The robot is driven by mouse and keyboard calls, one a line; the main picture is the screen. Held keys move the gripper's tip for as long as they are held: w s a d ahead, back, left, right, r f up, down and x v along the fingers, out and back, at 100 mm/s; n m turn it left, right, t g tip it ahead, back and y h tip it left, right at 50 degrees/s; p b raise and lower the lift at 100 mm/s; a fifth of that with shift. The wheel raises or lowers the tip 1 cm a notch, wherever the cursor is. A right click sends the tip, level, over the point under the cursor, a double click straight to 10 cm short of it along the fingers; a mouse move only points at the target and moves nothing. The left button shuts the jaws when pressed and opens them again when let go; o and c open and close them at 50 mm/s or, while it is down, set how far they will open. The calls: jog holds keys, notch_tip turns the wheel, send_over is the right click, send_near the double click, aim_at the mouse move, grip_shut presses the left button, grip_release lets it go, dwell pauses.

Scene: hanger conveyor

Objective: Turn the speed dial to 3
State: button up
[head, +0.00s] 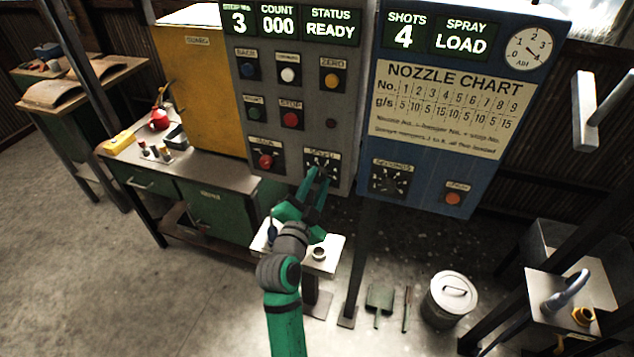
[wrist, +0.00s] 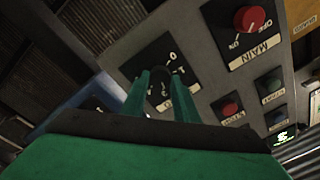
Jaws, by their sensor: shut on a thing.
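The speed dial (head: 319,163) is a black square plate with white marks low on the grey control panel, under a SPEED label. My green gripper (head: 320,176) reaches up to it from below and is shut on the dial's knob. In the wrist view the two green fingers (wrist: 159,92) stand either side of the dark knob (wrist: 161,84), on the black dial plate (wrist: 143,60). The fingers hide part of the scale, and I cannot read which number the knob points to.
The red MAIN switch (head: 266,161) is left of the dial, and STOP (head: 290,119) is above it. A blue panel (head: 425,185) with a SECONDS dial (head: 389,181) is to the right. A small white table (head: 328,262) stands below.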

jog(key=shift+m, duration=1.2)
jog(key=o, duration=1.1)
jog(key=shift+c, duration=0.2)
jog(key=shift+s, duration=0.1)
jog(key=v, duration=1)
jog(key=shift+s+a, duration=0.25)
jog(key=shift+f, duration=0.2)
